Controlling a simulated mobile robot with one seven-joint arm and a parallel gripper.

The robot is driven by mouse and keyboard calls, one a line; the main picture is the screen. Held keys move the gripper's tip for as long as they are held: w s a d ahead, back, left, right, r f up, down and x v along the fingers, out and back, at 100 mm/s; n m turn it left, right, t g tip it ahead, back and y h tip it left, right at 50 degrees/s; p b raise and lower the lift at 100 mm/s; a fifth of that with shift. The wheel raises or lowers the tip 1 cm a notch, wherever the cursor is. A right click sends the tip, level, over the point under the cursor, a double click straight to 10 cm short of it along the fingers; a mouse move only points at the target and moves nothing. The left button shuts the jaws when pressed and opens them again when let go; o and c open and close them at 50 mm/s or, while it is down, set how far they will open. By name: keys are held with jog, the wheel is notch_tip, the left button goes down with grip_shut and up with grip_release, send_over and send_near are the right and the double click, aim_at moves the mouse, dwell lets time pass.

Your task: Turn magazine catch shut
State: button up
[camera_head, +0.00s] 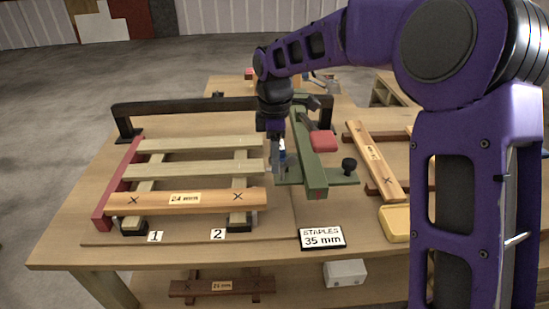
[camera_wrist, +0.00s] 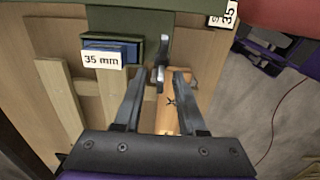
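The green stapler (camera_head: 309,165) stands on the bench to the right of the slatted pallet. In the wrist view its green body (camera_wrist: 155,25) spans the top. A blue staple block with a "35 mm" label (camera_wrist: 102,59) sits in an opening there. A grey metal lever, apparently the magazine catch (camera_wrist: 163,50), sticks out from the body to the right of the block. My gripper (camera_wrist: 158,76) is open, with the lever's lower end between or just beyond its fingertips; contact is unclear. In the head view my gripper (camera_head: 279,165) is beside the stapler's left side, partly hidden by my wrist.
A "STAPLES 35 mm" sign (camera_head: 322,238) stands at the front. A black knob (camera_head: 349,165), a yellow tray (camera_head: 395,224) and another wooden frame (camera_head: 373,160) are on the right.

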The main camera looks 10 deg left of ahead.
grip_shut()
jog(key=shift+r+m+p, duration=0.1)
jog(key=shift+m+p, duration=0.2)
jog(key=shift+m, duration=0.1)
jog(key=m+p, duration=0.1)
jog(key=m, duration=0.1)
jog(key=shift+w+a+m+p, duration=0.1)
jog(key=shift+w+m+p, duration=0.15)
jog(key=shift+m+p, duration=0.1)
jog(key=m+p, duration=0.1)
jog(key=m, duration=0.1)
jog(key=m+p, duration=0.1)
jog(key=m, duration=0.2)
jog(key=shift+w+m, duration=0.25)
jog(key=shift+w, duration=0.15)
jog(key=m, duration=0.3)
jog(key=m+p, duration=0.1)
jog(key=shift+w+d+m, duration=0.3)
jog(key=shift+d, duration=0.1)
jog(key=shift+w+d+m+p, duration=0.1)
jog(key=shift+d+m+p, duration=0.15)
jog(key=shift+m, duration=0.85)
jog(key=shift+w+d+m+p, duration=0.1)
jog(key=shift+m+p, duration=0.1)
jog(key=shift+m, duration=0.9)
